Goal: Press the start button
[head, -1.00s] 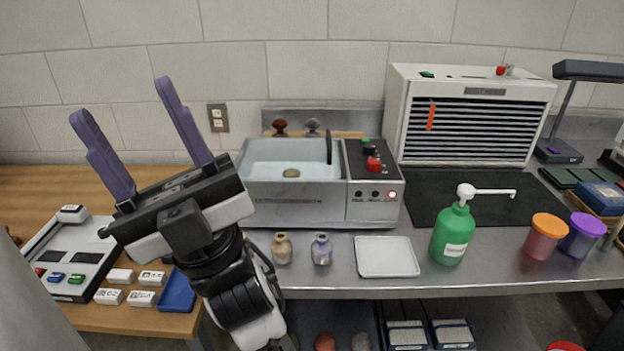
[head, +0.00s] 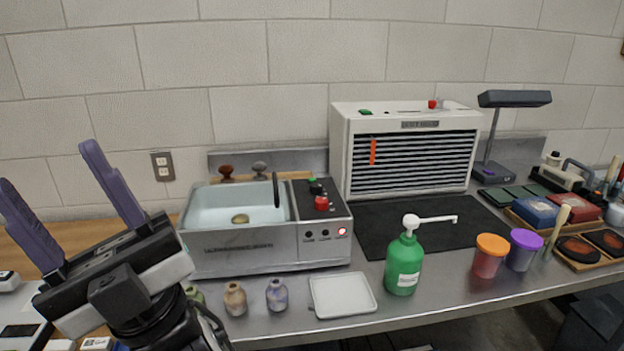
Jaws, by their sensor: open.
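The ultrasonic bath (head: 250,248) is a steel box with an open water basin that holds a small tan object (head: 240,218). Its right-hand panel has a green button (head: 313,181), a red knob or button (head: 321,203), dark knobs and a lit red-ringed light (head: 342,232) on the front. A white slatted cabinet (head: 340,150) behind it has a green switch (head: 366,112) and a red button (head: 432,104) on top. I cannot read which one is marked start. My gripper (head: 48,167) is open and empty, its purple fingers pointing up, left of the bath and apart from every button.
Small bottles (head: 235,299) and a white tray (head: 343,295) stand in front of the bath. A green pump bottle (head: 404,265) stands right of the tray. Orange-lidded (head: 489,256) and purple-lidded (head: 523,250) cups are further right. A black mat (head: 400,222) lies mostly clear.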

